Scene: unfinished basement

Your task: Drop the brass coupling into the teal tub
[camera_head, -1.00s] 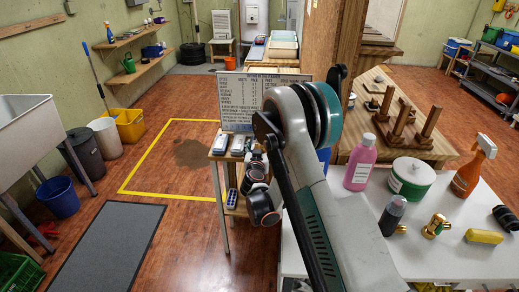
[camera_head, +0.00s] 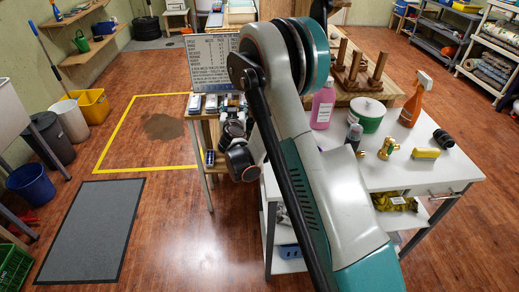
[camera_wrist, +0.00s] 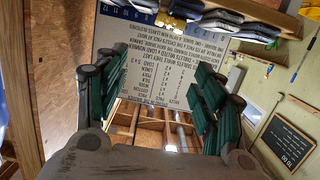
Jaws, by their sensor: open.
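A shiny brass fitting (camera_head: 388,148), which looks like the coupling, lies on the white worktable (camera_head: 405,180), right of my arm. A smaller brass piece (camera_head: 360,154) shows beside the dark bottle there. A brass-coloured piece (camera_wrist: 172,20) also shows at the top of the wrist view, near the small bench's edge; I cannot tell what it is. My gripper (camera_wrist: 155,103) is open and empty, its dark green pads apart before the lettered board (camera_wrist: 165,60). In the head view its fingers are hard to make out near the small bench. I cannot identify a teal tub.
On the worktable stand a pink bottle (camera_head: 323,104), a white-and-green round container (camera_head: 367,115), an orange spray bottle (camera_head: 413,100), a yellow block (camera_head: 426,153) and a black cylinder (camera_head: 443,138). The small bench (camera_head: 203,116) holds grey devices.

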